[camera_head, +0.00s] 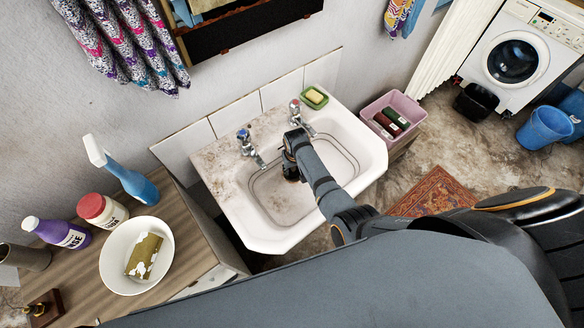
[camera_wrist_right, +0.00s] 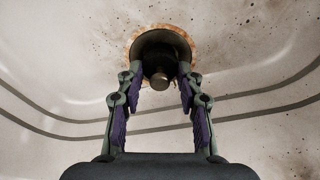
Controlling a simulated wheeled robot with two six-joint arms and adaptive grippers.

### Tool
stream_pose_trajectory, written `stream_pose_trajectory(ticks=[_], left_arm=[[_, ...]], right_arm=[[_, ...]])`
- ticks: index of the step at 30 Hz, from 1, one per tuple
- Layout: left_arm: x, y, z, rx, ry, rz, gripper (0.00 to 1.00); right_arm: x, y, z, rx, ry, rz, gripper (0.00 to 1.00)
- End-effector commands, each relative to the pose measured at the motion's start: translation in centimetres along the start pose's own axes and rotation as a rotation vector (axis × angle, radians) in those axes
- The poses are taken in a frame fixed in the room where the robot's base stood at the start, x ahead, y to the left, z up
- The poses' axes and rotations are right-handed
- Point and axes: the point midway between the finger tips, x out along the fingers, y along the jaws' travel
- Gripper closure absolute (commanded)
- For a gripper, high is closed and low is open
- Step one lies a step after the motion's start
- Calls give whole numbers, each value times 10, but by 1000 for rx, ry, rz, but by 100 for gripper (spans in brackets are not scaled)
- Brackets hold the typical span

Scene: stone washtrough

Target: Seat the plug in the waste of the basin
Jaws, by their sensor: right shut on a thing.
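The white, stained basin (camera_head: 368,158) stands against the wall under two taps. My right gripper (camera_head: 291,173) reaches down into the bowl. In the right wrist view its fingers (camera_wrist_right: 158,82) are shut on the dark round plug (camera_wrist_right: 158,46), which has a short knob facing the wrist. A rusty ring around the waste (camera_wrist_right: 187,40) shows behind the plug's edge. The plug is over the waste; I cannot tell whether it touches it or is a little above. In the head view my gripper hides the plug and the waste. My left gripper is not in view.
A blue-marked tap (camera_head: 247,143) and a red-marked tap (camera_head: 296,112) stand close behind the gripper. A green soap dish (camera_head: 314,97) is on the back right ledge. A wooden counter (camera_head: 185,235) with a white bowl (camera_head: 119,265) and bottles is left. A pink crate (camera_head: 405,103) stands right.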

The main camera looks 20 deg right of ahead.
Motion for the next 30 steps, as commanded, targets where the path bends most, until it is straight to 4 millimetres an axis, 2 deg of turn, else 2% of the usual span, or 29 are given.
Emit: stream_pose_trajectory(ticks=[30], left_arm=[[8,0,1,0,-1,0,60]], right_arm=[[10,0,1,0,0,0,89]])
